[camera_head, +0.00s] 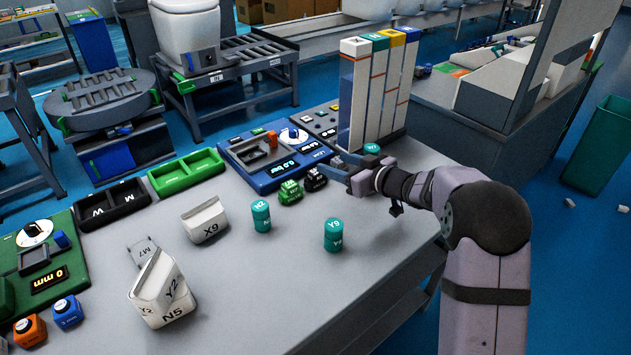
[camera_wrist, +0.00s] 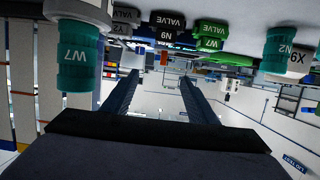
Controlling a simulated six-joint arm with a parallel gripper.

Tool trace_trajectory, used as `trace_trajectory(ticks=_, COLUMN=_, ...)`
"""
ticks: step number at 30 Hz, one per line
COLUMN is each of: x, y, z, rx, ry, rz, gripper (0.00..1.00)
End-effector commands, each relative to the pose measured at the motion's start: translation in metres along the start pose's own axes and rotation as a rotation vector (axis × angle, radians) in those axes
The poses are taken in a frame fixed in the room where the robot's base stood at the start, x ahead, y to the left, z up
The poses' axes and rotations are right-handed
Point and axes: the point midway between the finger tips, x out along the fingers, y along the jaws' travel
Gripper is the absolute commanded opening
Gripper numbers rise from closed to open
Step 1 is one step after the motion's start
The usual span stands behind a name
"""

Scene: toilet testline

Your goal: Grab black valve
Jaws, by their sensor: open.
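The black valve (camera_head: 315,180) stands on the grey table, just left of my gripper (camera_head: 336,167) in the head view. In the wrist view, which looks upside down, the black valve (camera_wrist: 166,27) is labelled VALVE and shows near the top, ahead of the fingers. My gripper (camera_wrist: 158,80) is open there, with nothing between its two fingers. In the head view the fingertips are close to the valve; I cannot tell whether they touch it. A green valve (camera_head: 290,192) stands beside the black one on the left and also shows in the wrist view (camera_wrist: 211,38).
Teal cylinders stand on the table: one left (camera_head: 261,216), one in front (camera_head: 333,235), one behind my gripper (camera_head: 371,149). A blue device (camera_head: 275,153) and tall white dividers (camera_head: 352,95) stand behind. White containers (camera_head: 205,220) are further left. The front right tabletop is clear.

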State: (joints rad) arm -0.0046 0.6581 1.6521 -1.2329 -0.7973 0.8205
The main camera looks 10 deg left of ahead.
Motion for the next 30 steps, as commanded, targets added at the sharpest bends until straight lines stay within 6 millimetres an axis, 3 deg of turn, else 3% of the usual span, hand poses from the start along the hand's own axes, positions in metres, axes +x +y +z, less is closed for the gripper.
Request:
trace_trajectory(ticks=3, x=0.008, y=0.000, z=0.027, rx=0.003, ry=-0.003, rz=0.000, gripper=0.53)
trace_trajectory(ticks=8, x=0.015, y=0.001, z=0.049, rx=0.000, ry=-0.001, rz=0.002, gripper=0.53)
trace_trajectory(ticks=30, x=0.046, y=-0.001, z=0.053, rx=-0.002, ry=-0.001, rz=0.002, gripper=0.53)
